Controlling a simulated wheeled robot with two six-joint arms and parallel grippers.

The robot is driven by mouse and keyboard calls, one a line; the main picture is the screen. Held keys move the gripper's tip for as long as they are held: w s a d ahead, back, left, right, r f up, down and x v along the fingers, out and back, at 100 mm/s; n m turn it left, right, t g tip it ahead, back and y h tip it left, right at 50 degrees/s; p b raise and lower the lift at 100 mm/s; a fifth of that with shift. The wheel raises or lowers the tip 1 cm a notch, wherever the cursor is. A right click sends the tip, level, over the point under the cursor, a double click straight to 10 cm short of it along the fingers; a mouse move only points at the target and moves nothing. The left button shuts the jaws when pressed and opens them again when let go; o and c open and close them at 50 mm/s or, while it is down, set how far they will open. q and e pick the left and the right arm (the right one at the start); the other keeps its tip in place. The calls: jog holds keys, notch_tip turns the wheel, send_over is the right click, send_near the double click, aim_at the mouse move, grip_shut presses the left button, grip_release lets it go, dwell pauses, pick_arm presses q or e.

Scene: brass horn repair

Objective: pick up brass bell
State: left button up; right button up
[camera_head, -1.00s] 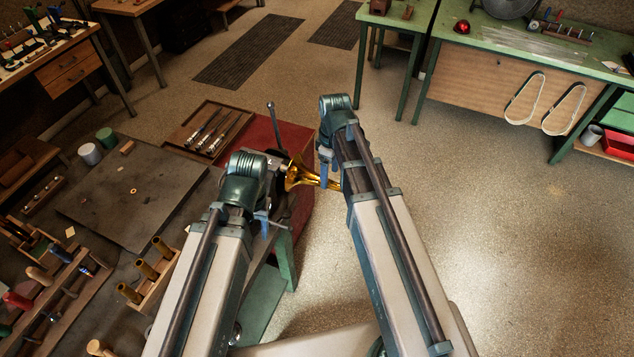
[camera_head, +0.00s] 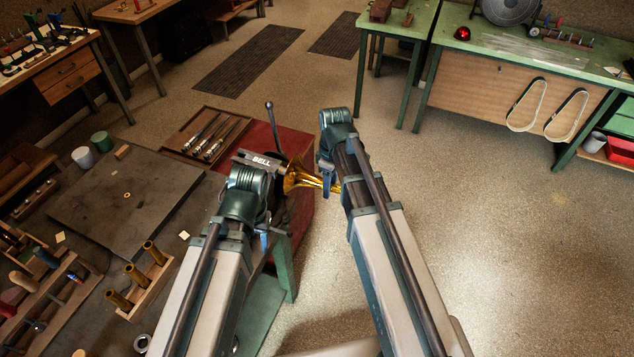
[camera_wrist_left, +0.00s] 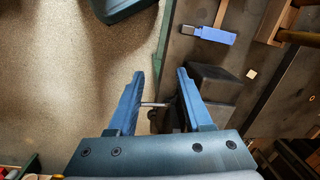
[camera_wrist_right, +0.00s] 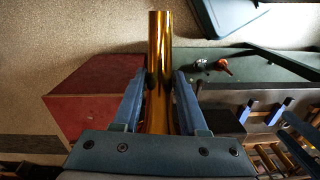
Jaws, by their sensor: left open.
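The brass bell (camera_head: 298,178) lies level beside the block marked BELL (camera_head: 262,161), its wide end towards the block and its narrow tube to the right. My right gripper (camera_head: 327,178) is at the narrow end. In the right wrist view the brass tube (camera_wrist_right: 160,45) runs between the two fingers (camera_wrist_right: 160,85), very close to both; firm contact on both sides cannot be told. My left gripper (camera_head: 264,238) is open below and left of the bell. In the left wrist view a thin metal rod (camera_wrist_left: 155,104) shows between or beyond its fingers (camera_wrist_left: 160,72).
A red surface (camera_head: 300,148) lies behind the bell. A wooden tray (camera_head: 185,128) with several metal tools is at the back left. A dark mat (camera_head: 120,215) and a rack with brass tubes (camera_head: 150,285) are left of my left arm. Open floor lies to the right.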

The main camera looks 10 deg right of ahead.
grip_shut()
jog(key=s+d, duration=1)
jog(key=d, duration=0.5)
